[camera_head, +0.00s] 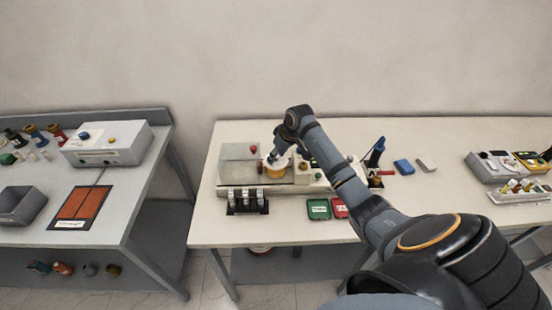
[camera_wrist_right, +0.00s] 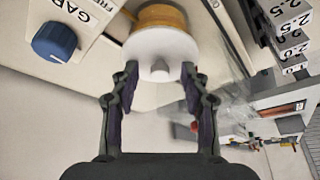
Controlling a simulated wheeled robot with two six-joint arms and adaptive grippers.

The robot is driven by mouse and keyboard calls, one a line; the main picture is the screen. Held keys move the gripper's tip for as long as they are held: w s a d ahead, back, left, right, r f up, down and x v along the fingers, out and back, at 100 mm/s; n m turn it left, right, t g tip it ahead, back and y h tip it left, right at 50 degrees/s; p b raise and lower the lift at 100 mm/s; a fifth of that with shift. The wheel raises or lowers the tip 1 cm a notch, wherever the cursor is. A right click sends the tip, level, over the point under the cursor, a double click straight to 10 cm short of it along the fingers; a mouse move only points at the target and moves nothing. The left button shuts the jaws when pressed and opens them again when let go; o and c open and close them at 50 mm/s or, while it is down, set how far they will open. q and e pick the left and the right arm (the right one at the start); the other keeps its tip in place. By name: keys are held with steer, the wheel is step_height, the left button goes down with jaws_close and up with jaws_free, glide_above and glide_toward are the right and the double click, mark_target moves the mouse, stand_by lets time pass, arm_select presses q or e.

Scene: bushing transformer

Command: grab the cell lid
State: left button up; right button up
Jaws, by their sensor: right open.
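The white round cell lid (camera_wrist_right: 160,45) has a small knob at its middle and sits on an amber ring (camera_wrist_right: 160,15) in the right wrist view. In the head view the lid (camera_head: 275,165) shows as a small pale and amber shape on the bench device, partly hidden by my gripper. My right gripper (camera_wrist_right: 160,76) is open and empty, with its fingertips on either side of the lid's knob; whether they touch the lid I cannot tell. It also shows in the head view (camera_head: 283,155), just above the lid. My left gripper is not in view.
A blue knob (camera_wrist_right: 54,42) is near the gripper. Green (camera_head: 318,209) and red (camera_head: 340,208) trays lie at the front.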

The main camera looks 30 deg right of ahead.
steer(key=shift+w, duration=0.1)
jaws_close()
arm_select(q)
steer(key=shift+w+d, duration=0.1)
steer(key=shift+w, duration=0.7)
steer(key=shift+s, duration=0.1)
